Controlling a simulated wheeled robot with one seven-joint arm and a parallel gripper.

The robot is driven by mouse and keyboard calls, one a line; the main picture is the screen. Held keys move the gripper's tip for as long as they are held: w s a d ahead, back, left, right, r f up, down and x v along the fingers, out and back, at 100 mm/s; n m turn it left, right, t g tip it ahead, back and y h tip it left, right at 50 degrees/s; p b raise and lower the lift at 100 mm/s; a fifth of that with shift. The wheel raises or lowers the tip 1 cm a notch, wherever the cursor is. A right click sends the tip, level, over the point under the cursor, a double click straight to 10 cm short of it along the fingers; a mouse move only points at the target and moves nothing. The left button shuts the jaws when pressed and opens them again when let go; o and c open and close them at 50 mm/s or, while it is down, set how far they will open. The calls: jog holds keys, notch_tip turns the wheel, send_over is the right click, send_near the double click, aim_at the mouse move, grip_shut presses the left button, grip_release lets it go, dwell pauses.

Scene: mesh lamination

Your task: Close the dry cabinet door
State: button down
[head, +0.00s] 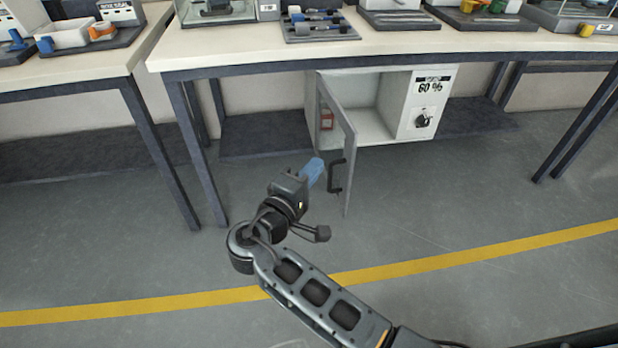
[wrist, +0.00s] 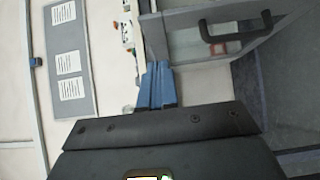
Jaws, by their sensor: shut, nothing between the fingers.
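The dry cabinet (head: 400,105) is a white box under the middle bench, with a "60 %" panel and a dark knob on its right. Its grey-framed door (head: 341,135) stands open, hinged at the left and swung out toward me. The door also shows at the upper right in the wrist view (wrist: 262,45). A black handle (head: 337,172) is on the door, and it is clear in the wrist view (wrist: 236,27). My gripper (head: 314,170), with blue fingers, is shut and empty, just left of the door in the head view. I cannot tell whether it touches the door.
The bench top (head: 250,50) overhangs the cabinet. Dark bench legs (head: 196,150) stand to the left. A dark low shelf (head: 262,135) runs beside the cabinet. The grey floor in front is open, crossed by a yellow line (head: 450,260).

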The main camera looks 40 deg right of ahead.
aim_at(351, 141)
jog(key=d, duration=0.8)
jog(key=shift+d, duration=0.1)
jog(key=shift+s+d, duration=0.15)
jog(key=shift+d, duration=0.3)
